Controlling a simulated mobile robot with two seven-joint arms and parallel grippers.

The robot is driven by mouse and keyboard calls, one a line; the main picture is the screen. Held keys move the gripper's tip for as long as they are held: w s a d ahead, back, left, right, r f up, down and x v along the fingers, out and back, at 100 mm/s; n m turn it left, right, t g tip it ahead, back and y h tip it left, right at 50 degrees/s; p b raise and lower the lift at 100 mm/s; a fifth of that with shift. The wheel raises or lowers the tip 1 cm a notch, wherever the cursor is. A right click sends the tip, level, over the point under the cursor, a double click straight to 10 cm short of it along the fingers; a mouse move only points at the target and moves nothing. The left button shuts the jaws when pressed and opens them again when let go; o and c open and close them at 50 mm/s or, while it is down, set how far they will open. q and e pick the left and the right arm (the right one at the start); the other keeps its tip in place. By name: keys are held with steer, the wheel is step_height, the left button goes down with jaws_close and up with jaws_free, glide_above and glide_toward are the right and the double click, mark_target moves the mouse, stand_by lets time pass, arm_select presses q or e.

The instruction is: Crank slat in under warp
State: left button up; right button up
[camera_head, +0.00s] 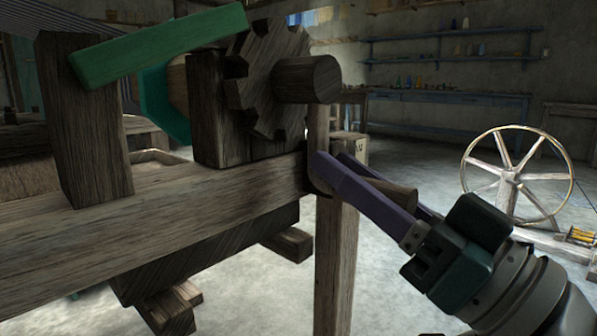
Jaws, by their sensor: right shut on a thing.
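The loom's dark wooden gear (262,85) sits on a thick shaft whose round end (308,79) points right. A narrow wooden crank arm (318,125) hangs down from the shaft. My right gripper (337,170), with purple fingers, is shut on the brown wooden crank handle (392,193) at the arm's lower end. The handle's butt shows between the fingers; the fingers hide the rest. A green slat (160,46) lies tilted across the top of the upright block, its right end higher, near the gear. Striped warp threads (75,14) show at the top left. My left gripper is not in view.
A long loom beam (180,208) runs below the gear, with a front leg (337,262) beneath the gripper. A wooden upright (84,130) stands at left. A teal faceted piece (163,105) sits behind the beam. A spinning wheel (510,178) stands on open floor at right.

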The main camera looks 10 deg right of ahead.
jaws_close()
stand_by(0.8)
